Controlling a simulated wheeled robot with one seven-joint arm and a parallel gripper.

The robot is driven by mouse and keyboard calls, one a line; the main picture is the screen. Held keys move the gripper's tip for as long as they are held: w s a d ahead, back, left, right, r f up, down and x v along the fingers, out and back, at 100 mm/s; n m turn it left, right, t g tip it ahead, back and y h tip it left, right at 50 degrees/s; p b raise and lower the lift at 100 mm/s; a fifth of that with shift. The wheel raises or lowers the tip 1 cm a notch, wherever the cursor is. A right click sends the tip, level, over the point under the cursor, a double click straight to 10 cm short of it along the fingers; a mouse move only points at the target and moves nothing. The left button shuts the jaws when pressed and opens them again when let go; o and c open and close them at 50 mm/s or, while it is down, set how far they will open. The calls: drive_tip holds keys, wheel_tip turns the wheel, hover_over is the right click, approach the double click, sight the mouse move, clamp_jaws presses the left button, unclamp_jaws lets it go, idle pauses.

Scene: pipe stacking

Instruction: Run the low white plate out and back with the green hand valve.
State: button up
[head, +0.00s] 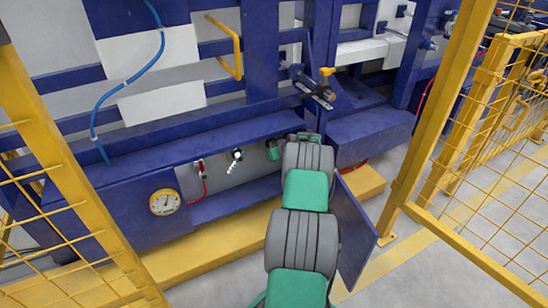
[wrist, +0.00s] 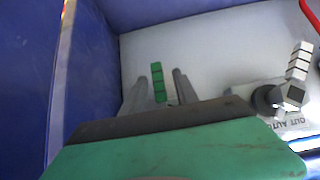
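The green hand valve (wrist: 157,83) has a segmented green handle and stands in the wrist view against a pale panel. My gripper (wrist: 159,80) is open, with its grey fingers on either side of the handle and a visible gap on both sides. How far the fingertips reach past the handle is unclear. In the head view my own arm hides the green valve and my fingers. A low white plate (head: 160,107) sits on the blue frame at left, below another white plate (head: 150,60). I cannot tell which plate the task means.
A white-handled valve (head: 235,160) and a red-handled valve (head: 202,180) are left of my arm. The white one also shows in the wrist view (wrist: 298,62), near lettering. A blue wall (wrist: 85,70) stands close at left. Yellow fences (head: 75,190) flank me.

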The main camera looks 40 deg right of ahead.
drive_tip(key=shift+c, duration=0.6)
clamp_jaws()
idle(0.7)
